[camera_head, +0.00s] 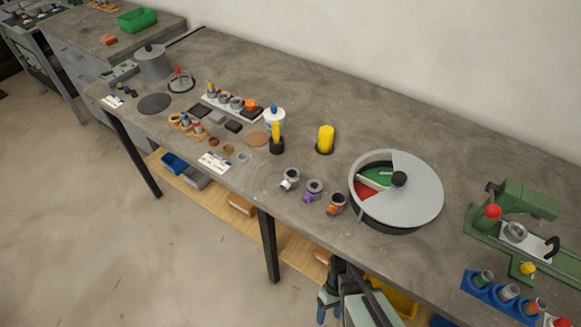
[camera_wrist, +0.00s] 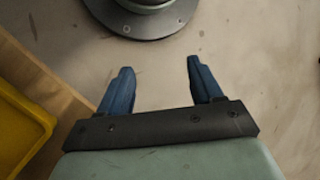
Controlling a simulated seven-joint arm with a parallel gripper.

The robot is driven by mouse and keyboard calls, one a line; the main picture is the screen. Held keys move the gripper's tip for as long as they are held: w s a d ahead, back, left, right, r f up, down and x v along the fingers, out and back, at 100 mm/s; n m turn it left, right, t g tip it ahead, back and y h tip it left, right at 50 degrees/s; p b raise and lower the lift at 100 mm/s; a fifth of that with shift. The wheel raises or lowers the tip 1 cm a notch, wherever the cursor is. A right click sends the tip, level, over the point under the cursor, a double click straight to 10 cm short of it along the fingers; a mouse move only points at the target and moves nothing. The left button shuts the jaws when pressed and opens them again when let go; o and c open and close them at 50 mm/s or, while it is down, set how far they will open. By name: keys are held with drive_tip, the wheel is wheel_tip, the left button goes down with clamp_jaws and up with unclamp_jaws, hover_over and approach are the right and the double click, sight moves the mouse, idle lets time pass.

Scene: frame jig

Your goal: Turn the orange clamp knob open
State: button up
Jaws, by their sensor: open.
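I cannot tell for sure which part is the orange clamp knob. An orange round part (camera_head: 250,105) sits at the right end of a pale strip with several grey parts, at the left middle of the table. An orange-banded fitting (camera_head: 337,203) stands in front of the round-lidded container. My gripper (camera_wrist: 159,66) is open and empty in the wrist view. In the head view it hangs at the bottom, off the table's front edge, well apart from both orange parts. No orange part shows in the wrist view.
The grey table (camera_head: 450,130) is clear along its back. The round-lidded container (camera_head: 425,190), a yellow cylinder (camera_head: 326,138) and a green machine (camera_head: 525,200) stand on it. A blue rack (camera_head: 476,289) lies front right. A yellow bin (camera_wrist: 18,125) is on the lower shelf.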

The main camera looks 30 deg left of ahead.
drive_tip(key=s+a+r+m+y, duration=0.1)
drive_tip(key=s+a+r+y, duration=0.1)
drive_tip(key=s+a+r, duration=0.55)
drive_tip(key=s+a+r+y, duration=0.2)
drive_tip(key=s+a+r, duration=0.3)
drive_tip(key=s+a, duration=0.55)
wheel_tip(320, 180, up, 46)
drive_tip(key=m+t+h, duration=0.2)
drive_tip(key=m+t, duration=0.4)
drive_tip(key=m, duration=0.5)
hover_over(250, 103)
wheel_tip(250, 103, down, 14)
drive_tip(key=shift+r, duration=0.25)
drive_tip(key=shift+c, duration=0.4)
